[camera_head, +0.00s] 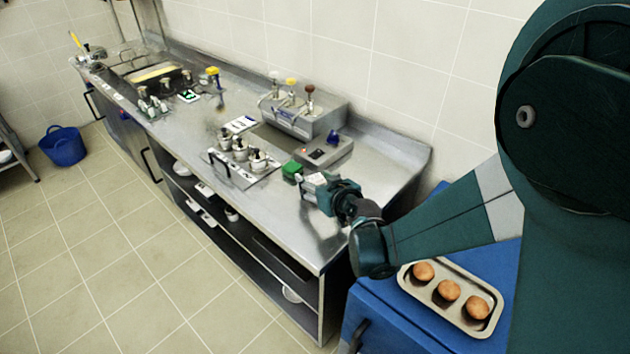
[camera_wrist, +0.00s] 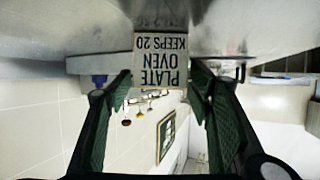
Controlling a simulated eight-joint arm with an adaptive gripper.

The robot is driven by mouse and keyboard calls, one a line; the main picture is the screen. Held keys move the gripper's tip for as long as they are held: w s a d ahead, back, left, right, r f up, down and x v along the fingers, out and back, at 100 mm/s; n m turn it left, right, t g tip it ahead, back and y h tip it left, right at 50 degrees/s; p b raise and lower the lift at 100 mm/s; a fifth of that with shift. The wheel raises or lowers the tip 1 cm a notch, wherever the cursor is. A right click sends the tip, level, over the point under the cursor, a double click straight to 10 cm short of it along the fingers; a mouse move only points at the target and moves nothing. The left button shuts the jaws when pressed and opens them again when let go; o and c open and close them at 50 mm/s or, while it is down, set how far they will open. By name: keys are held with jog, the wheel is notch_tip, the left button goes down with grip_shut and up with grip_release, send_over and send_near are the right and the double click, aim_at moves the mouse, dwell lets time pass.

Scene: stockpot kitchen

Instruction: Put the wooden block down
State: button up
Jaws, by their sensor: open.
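A pale block-like thing with the printed words "PLATE OVEN KEEPS 20" (camera_wrist: 160,62) shows upside down in the wrist view, at the far end between my fingers. I cannot tell from its grey-beige face whether it is wood. My gripper (camera_wrist: 160,92) is open, with one finger on each side below it and gaps to the fingers. In the head view my gripper (camera_head: 322,189) is low over the right end of the steel counter (camera_head: 262,215), at a small pale thing that it partly hides. Whether that thing rests on the counter is hard to tell.
Behind are a grey scale-like device (camera_head: 324,152) and a dispenser with several pumps (camera_head: 305,117). A rack of small bottles (camera_head: 240,155) stands further left. A tray (camera_head: 409,281) with three buns lies on a blue surface.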

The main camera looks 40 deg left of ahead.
jog(key=shift+r, duration=0.15)
jog(key=p+v, duration=0.2)
jog(key=v, duration=1)
dwell(0.9)
jog(key=w+d+r+m+t+h, duration=0.1)
jog(key=w+d+r+m+h, duration=0.15)
jog(key=d, duration=0.85)
jog(key=w+d+r+m+t+h, duration=0.15)
jog(key=d+r, duration=0.25)
jog(key=d, duration=0.7)
jog(key=w+d+r+m+h, duration=0.2)
jog(key=w+d+r, duration=0.1)
jog(key=d, duration=0.8)
jog(key=s+d+m+h, duration=0.2)
jog(key=s+d, duration=0.3)
jog(key=d, duration=0.5)
jog(key=s+d+r+m+h, duration=0.1)
jog(key=s+d, duration=0.4)
jog(key=d, duration=0.6)
jog(key=s+d+m+h, duration=0.3)
jog(key=s+d+m, duration=0.1)
jog(key=d, duration=0.7)
jog(key=shift+s+d+r+g, duration=0.2)
jog(key=shift+s+r+g, duration=0.15)
jog(key=shift+s, duration=0.15)
jog(key=shift+c, duration=1.1)
jog(key=shift+m, duration=0.3)
